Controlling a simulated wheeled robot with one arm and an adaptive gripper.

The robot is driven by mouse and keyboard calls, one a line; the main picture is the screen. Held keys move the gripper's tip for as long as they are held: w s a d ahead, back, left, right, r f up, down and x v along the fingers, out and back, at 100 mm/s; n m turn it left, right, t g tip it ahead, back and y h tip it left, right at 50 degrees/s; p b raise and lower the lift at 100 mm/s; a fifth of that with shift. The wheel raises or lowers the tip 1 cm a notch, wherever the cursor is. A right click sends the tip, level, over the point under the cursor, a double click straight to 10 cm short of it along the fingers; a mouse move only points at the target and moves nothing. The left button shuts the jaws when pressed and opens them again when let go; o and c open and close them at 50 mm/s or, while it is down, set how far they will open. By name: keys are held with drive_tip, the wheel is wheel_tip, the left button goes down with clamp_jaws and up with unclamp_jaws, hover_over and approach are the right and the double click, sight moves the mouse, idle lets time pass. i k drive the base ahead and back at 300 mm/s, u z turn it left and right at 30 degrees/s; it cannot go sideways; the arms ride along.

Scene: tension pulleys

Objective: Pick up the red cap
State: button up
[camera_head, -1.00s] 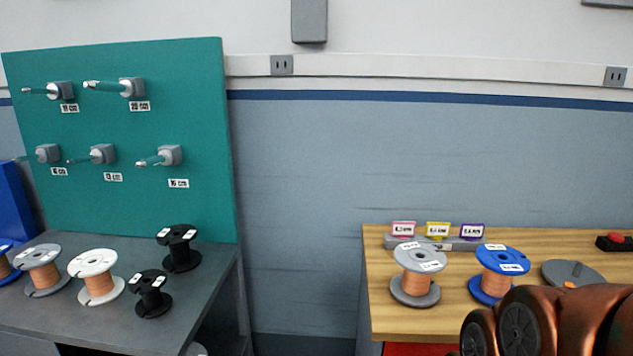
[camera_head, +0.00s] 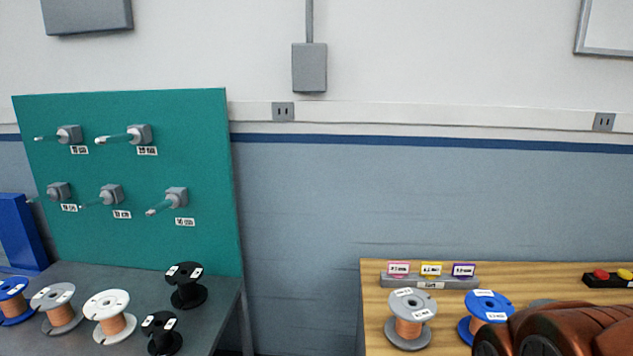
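A small red round piece (camera_head: 601,274) sits on a black block (camera_head: 610,283) at the right edge of the wooden table. A yellow round piece (camera_head: 625,274) is beside it on the same block. I cannot tell for sure whether the red piece is the red cap; no other clearly red cap shows. Copper-coloured links of my arm cover the lower right corner, in front of part of the table. My gripper is not in view.
The wooden table (camera_head: 540,272) carries a grey spool (camera_head: 411,305), a blue spool (camera_head: 488,300) and a grey rack (camera_head: 428,283) with pink, yellow and purple labels. At left, a dark table (camera_head: 95,275) holds several spools before a green peg board (camera_head: 140,235). A gap separates the tables.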

sight(601, 274)
drive_tip(key=z, duration=2.6)
drive_tip(key=i, duration=2.45)
